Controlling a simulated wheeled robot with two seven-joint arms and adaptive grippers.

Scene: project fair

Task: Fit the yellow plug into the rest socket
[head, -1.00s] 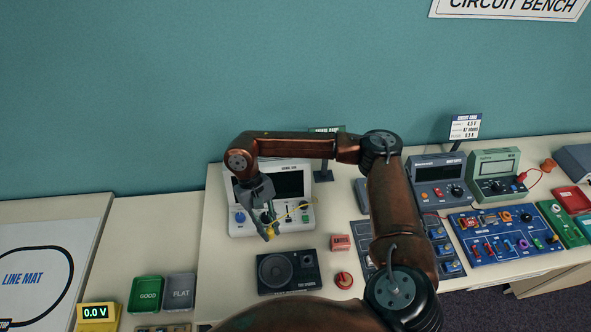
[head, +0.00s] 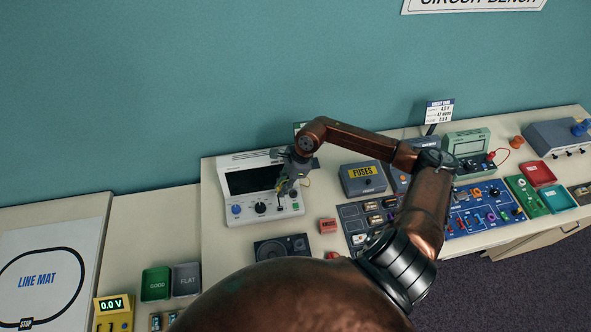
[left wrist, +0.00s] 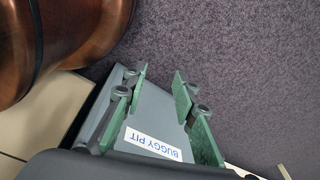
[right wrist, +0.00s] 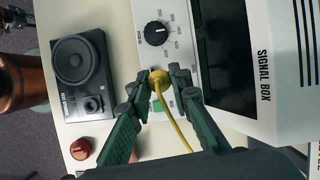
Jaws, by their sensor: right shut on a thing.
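My right gripper (right wrist: 158,88) is shut on the yellow plug (right wrist: 158,76), whose round yellow end and trailing yellow cable (right wrist: 176,122) show between the fingertips in the right wrist view. In the head view the right gripper (head: 284,190) is over the right part of the white signal box (head: 238,212), by its lower controls. I cannot tell whether the plug touches the box. The rest socket cannot be made out; the gripper may hide it. My left gripper (left wrist: 160,110) is open and empty in the left wrist view, above a grey surface labelled BUGGY PIT (left wrist: 152,144).
Green and grey trays (head: 156,283) are at left.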

